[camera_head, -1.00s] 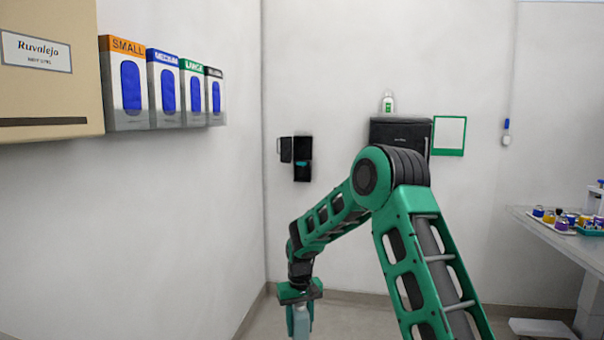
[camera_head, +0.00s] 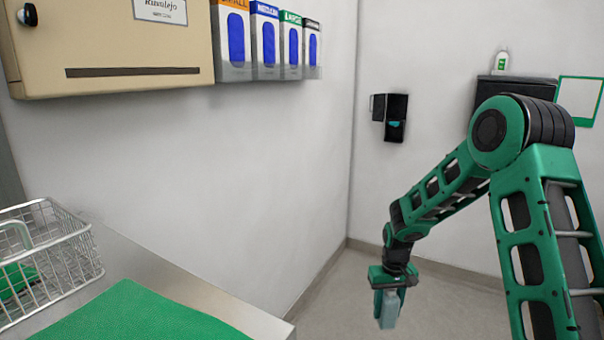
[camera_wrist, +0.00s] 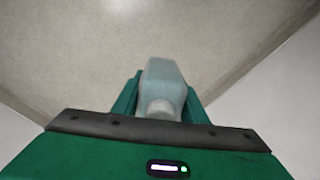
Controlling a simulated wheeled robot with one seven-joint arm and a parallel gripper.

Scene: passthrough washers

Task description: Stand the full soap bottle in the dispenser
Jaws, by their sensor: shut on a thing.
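My gripper (camera_head: 392,290) is shut on a pale blue-grey bottle (camera_head: 388,310), held low above the floor. The bottle also shows between the fingers in the wrist view (camera_wrist: 163,84). I cannot tell whether it is full. A black dispenser (camera_head: 396,106) hangs on the far wall with its cover swung open to the left and a teal part inside. It is above and well beyond my gripper. A white bottle with a green label (camera_head: 502,63) stands upright on a black wall box (camera_head: 515,90).
A metal counter (camera_head: 165,279) with a green mat (camera_head: 140,318) and a wire basket (camera_head: 55,260) is at lower left. A beige cabinet (camera_head: 110,40) and glove boxes (camera_head: 268,45) hang on the left wall. The floor beneath my gripper is clear.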

